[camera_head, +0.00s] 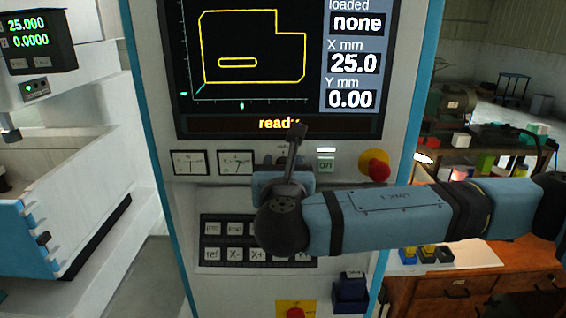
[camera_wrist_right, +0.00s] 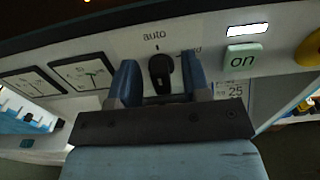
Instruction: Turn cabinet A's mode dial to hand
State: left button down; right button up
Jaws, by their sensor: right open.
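The mode dial (camera_wrist_right: 161,73) is a black knob on the white front of the cabinet (camera_head: 409,75). In the wrist view it stands roughly upright under the "auto" label, with a "hand" label to its right partly covered by a finger. My right gripper (camera_head: 283,165) is open at the panel. Its two blue fingers (camera_wrist_right: 160,82) stand on either side of the dial, with gaps visible, so it does not look gripped. In the head view my gripper and wrist largely hide the dial. No letter A shows on the cabinet. My left gripper is not in view.
A green "on" button (camera_wrist_right: 243,60) and a red emergency knob (camera_head: 378,169) sit right of the dial. Two gauges (camera_head: 190,163) are to its left, a keypad (camera_head: 211,254) below. The screen (camera_head: 250,110) above reads "ready". A cluttered bench (camera_head: 425,290) stands at right.

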jog(key=shift+c, duration=0.4)
jog(key=c, duration=0.7)
jog(key=shift+o, duration=0.2)
